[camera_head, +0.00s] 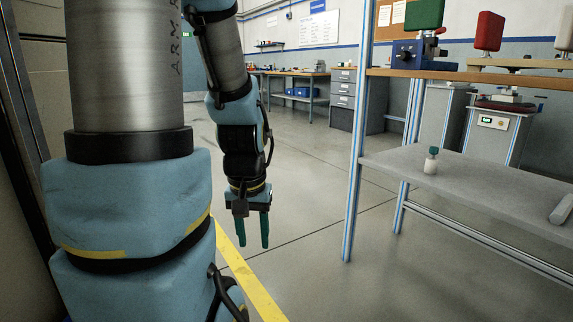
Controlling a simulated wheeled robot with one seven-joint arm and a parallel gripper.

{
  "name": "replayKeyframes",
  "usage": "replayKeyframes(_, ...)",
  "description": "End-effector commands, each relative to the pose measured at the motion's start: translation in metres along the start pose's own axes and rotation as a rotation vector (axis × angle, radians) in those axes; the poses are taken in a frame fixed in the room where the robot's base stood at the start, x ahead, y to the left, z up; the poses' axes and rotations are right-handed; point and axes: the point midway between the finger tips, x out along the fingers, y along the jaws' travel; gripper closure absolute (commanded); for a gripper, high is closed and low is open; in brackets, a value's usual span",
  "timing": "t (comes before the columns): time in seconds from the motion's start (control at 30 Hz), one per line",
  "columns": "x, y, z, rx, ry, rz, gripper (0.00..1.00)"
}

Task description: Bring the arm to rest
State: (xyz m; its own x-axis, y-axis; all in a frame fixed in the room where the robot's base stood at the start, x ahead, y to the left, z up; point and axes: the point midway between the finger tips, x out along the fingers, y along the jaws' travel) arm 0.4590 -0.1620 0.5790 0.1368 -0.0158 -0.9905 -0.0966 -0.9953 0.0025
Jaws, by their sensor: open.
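My gripper (253,229) hangs at the end of my arm, left of the picture's middle, pointing down over the bare floor. Its two teal fingers are apart, with nothing between them. The upper links of my arm fill the left side of the view. The gripper is to the left of the metal-framed shelf bench and apart from it.
The shelf bench (480,185) stands at right, its lower shelf holding a small white bottle with a teal top (431,161) and a grey cylinder (562,209). A yellow floor line (250,284) runs below my gripper. A drawer cabinet (342,97) stands behind. Middle floor is clear.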

Motion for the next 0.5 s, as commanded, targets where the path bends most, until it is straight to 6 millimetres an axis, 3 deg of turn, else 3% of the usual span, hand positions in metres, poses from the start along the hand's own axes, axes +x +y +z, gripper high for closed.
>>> replayKeyframes(0.03, -0.022, 0.0, -0.003, 0.001, 0.0, 0.0, 0.55)
replayKeyframes(0.27, -0.074, 0.001, -0.011, 0.002, 0.0, 0.001, 0.55)
replayKeyframes(0.5, -0.15, 0.001, -0.022, 0.003, 0.001, 0.001, 0.55)
